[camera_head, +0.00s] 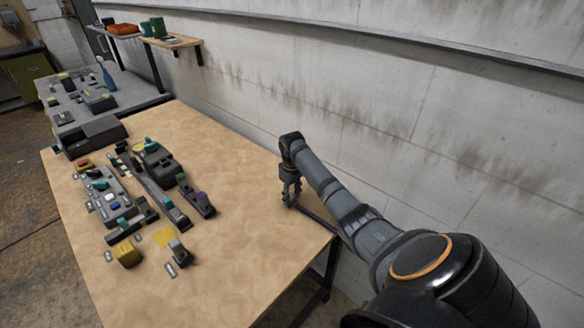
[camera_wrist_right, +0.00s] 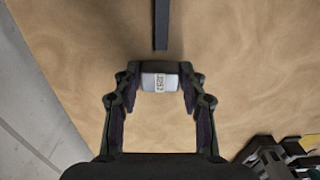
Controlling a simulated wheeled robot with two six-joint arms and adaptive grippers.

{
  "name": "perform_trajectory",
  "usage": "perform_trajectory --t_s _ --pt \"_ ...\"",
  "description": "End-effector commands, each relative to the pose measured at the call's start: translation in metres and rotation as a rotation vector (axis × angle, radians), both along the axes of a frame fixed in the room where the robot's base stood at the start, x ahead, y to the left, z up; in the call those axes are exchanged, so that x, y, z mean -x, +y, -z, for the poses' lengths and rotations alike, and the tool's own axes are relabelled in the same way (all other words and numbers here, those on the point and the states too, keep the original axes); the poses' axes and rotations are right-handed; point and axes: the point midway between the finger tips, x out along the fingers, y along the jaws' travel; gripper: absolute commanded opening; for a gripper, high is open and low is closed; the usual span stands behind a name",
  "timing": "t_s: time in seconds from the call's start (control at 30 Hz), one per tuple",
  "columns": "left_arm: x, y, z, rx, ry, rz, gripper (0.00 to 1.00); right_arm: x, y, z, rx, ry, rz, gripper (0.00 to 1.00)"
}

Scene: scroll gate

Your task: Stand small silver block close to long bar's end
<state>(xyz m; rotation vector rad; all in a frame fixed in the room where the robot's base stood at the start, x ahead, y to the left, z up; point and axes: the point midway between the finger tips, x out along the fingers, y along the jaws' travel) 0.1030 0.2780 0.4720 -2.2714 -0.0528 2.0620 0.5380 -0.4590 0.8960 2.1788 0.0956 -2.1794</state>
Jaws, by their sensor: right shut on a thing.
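My right gripper (camera_head: 290,201) is low over the far right part of the wooden table, near the wall. The bar also shows in the head view (camera_head: 318,220), partly hidden by my arm. I cannot tell whether the block touches the table. My left gripper is not in view.
A cluster of dark blocks and devices (camera_head: 152,178) fills the left part of the wooden table (camera_head: 245,245). A yellow block (camera_head: 126,253) and several small pieces lie in front. The concrete wall (camera_head: 300,90) runs close behind my gripper. The table's middle is clear.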

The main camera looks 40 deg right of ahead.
Motion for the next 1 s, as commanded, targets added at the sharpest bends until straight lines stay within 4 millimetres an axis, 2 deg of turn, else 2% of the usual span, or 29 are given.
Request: perform_trajectory --t_s 0.33,0.37,0.5,0.83,0.93,1.0 --pt "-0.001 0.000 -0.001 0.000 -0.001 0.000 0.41 0.000 0.000 0.005 0.000 -0.001 0.000 0.08" --pt "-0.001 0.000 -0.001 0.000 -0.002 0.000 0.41 0.000 0.000 0.005 0.000 -0.001 0.000 0.44" --pt "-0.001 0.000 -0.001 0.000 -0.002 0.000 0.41 0.000 0.000 0.005 0.000 -0.001 0.000 0.63" --pt "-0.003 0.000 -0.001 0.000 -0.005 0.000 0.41 -0.001 0.000 0.003 0.001 -0.002 0.000 0.64" --pt "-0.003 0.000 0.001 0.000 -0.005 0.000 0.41 -0.001 -0.001 -0.007 0.002 -0.003 0.000 0.64" --pt "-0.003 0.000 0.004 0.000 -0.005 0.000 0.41 -0.001 -0.001 -0.021 0.004 -0.005 -0.001 0.64"
